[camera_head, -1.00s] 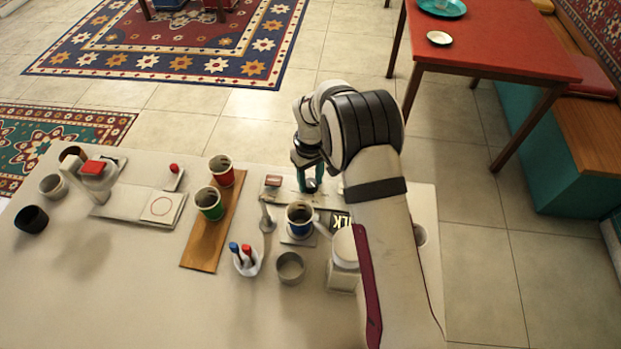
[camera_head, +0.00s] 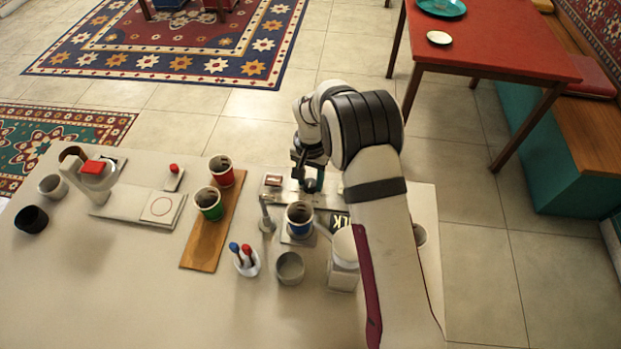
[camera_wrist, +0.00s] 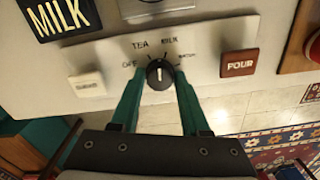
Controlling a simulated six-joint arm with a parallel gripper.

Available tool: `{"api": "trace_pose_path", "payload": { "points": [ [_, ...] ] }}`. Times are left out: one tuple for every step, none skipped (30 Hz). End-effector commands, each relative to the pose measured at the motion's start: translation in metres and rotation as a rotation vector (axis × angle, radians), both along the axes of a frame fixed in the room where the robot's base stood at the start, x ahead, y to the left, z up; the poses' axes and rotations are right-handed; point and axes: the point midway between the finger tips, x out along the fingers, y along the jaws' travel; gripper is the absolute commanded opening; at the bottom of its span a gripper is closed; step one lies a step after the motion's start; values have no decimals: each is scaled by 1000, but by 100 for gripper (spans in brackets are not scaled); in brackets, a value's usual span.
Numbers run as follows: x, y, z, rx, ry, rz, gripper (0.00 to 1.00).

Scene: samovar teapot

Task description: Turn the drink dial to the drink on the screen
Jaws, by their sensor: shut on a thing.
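The black drink dial (camera_wrist: 160,74) with a white pointer line is on a light panel (camera_wrist: 215,32) in the wrist view. Labels around it read OFF, TEA and MILK, with a small blurred one at the right. The pointer stands about upright in the picture, near TEA and MILK; I cannot tell exactly which mark it meets. The dark screen (camera_wrist: 62,16) reads MILK. My gripper (camera_wrist: 159,80) has its green fingers on both sides of the dial, shut on it. In the head view my gripper (camera_head: 312,184) is over the machine, and my arm hides part of it.
A red-brown POUR button (camera_wrist: 239,64) and a white button (camera_wrist: 87,85) flank the dial. In the head view a blue cup (camera_head: 299,218) stands at the machine. Red and green cups (camera_head: 209,202) stand on a wooden board (camera_head: 205,246). The table's front left is clear.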

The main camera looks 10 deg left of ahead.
Motion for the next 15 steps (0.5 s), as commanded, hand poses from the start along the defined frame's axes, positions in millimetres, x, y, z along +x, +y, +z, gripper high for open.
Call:
{"api": "trace_pose_path", "payload": {
  "points": [
    [-1, 0, 0, 0, 3, -36, 0],
    [-1, 0, 0, 0, 3, -59, 0],
    [-1, 0, 0, 0, 3, -88, 0],
    [-1, 0, 0, 0, 3, -109, 0],
    [-1, 0, 0, 0, 3, -128, 0],
    [-1, 0, 0, 0, 3, -153, 0],
    [-1, 0, 0, 0, 3, -171, 0],
    [-1, 0, 0, 0, 3, -187, 0],
    [-1, 0, 0, 0, 3, -208, 0],
    [-1, 0, 0, 0, 3, -221, 0],
    [-1, 0, 0, 0, 3, -235, 0],
    [-1, 0, 0, 0, 3, -250, 0],
    [-1, 0, 0, 0, 3, -261, 0],
    [-1, 0, 0, 0, 3, -271, 0],
    [-1, 0, 0, 0, 3, -281, 0]
  ]
}}
